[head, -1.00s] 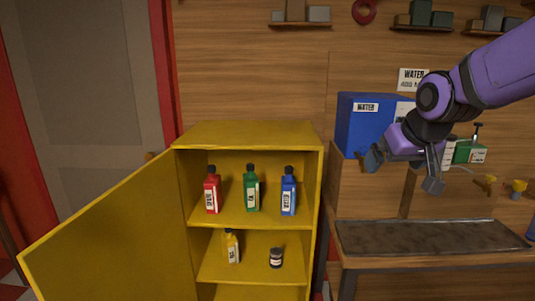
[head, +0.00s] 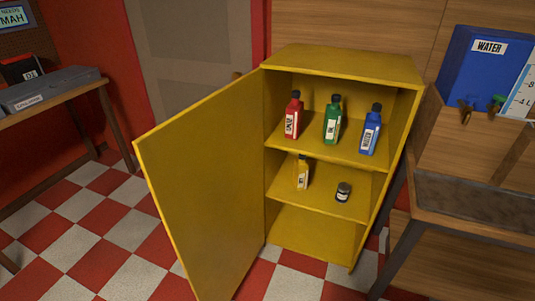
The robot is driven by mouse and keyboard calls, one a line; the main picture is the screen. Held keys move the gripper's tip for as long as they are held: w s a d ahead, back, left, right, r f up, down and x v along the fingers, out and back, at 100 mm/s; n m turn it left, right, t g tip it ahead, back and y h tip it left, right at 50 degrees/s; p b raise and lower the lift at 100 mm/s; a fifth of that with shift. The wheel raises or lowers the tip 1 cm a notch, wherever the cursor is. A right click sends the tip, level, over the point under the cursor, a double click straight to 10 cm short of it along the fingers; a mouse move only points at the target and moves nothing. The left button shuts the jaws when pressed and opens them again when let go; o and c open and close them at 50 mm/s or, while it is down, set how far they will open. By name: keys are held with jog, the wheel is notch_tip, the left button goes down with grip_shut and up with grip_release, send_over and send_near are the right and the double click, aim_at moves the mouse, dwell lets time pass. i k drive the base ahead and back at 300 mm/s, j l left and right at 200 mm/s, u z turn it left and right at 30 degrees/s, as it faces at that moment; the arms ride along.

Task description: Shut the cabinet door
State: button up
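The yellow cabinet (head: 345,60) stands on the floor in the middle right of the head view. Its yellow door (head: 205,190) is hinged on the left and stands wide open, swung out toward me. Inside, a red bottle (head: 292,118), a green bottle (head: 332,122) and a blue bottle (head: 370,132) stand on the upper shelf. A small yellow bottle (head: 302,173) and a dark jar (head: 343,191) stand on the lower shelf. The bottom compartment looks empty. My gripper is not in view.
A wooden bench (head: 450,205) with a blue water tank (head: 477,70) stands close on the cabinet's right. A table (head: 60,110) with a grey case is at the far left. The checkered floor (head: 90,235) left of the door is clear.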

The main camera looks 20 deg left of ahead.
aim_at(202, 167)
jog(key=j, duration=1.65)
jog(key=k+j, duration=0.1)
jog(key=j, duration=1.55)
jog(key=k+j, duration=0.1)
jog(key=j, duration=0.35)
jog(key=k+l, duration=0.15)
jog(key=z, duration=0.05)
